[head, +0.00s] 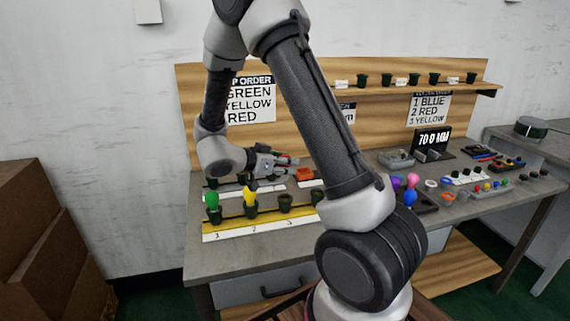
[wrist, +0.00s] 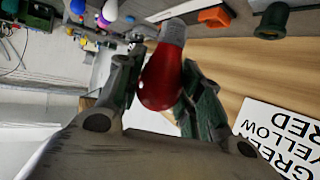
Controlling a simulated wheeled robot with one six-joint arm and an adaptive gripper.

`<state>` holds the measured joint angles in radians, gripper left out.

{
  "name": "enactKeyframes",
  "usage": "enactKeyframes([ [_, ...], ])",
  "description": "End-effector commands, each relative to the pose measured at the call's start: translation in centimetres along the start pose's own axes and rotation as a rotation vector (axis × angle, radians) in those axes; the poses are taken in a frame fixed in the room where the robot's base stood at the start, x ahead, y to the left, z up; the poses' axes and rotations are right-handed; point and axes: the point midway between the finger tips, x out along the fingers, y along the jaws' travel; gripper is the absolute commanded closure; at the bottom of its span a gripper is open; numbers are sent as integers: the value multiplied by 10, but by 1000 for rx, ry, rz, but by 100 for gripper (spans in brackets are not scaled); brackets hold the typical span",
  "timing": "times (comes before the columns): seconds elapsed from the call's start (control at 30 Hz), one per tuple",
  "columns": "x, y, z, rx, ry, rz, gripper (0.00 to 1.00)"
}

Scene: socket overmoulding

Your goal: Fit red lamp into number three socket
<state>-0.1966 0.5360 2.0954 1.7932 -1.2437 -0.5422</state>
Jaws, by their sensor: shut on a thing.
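My gripper (wrist: 163,78) is shut on the red lamp (wrist: 160,82). The lamp's red bulb is between the fingers and its grey base points away from the wrist. In the head view my gripper (head: 280,160) is above the back of the yellow socket strip (head: 268,227), and the lamp is too small to make out clearly. The number three socket (head: 285,203) is dark and empty. A green lamp (head: 212,199) stands in socket one and a yellow lamp (head: 250,194) stands in socket two.
A sign (head: 250,98) on the back board reads green, yellow, red. An orange block (head: 304,174) lies behind the strip. Purple, pink and blue lamps (head: 410,190) stand to the right, past my arm. A shelf (head: 450,88) holds several dark sockets.

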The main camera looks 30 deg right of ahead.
Motion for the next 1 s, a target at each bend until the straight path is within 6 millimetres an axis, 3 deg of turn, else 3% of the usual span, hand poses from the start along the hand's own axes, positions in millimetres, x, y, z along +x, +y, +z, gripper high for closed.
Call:
enactKeyframes([
  [0.7, 20, 0, 49, -1, 0, 0, 83],
  [1.0, 22, 0, 54, 1, 0, 0, 83],
])
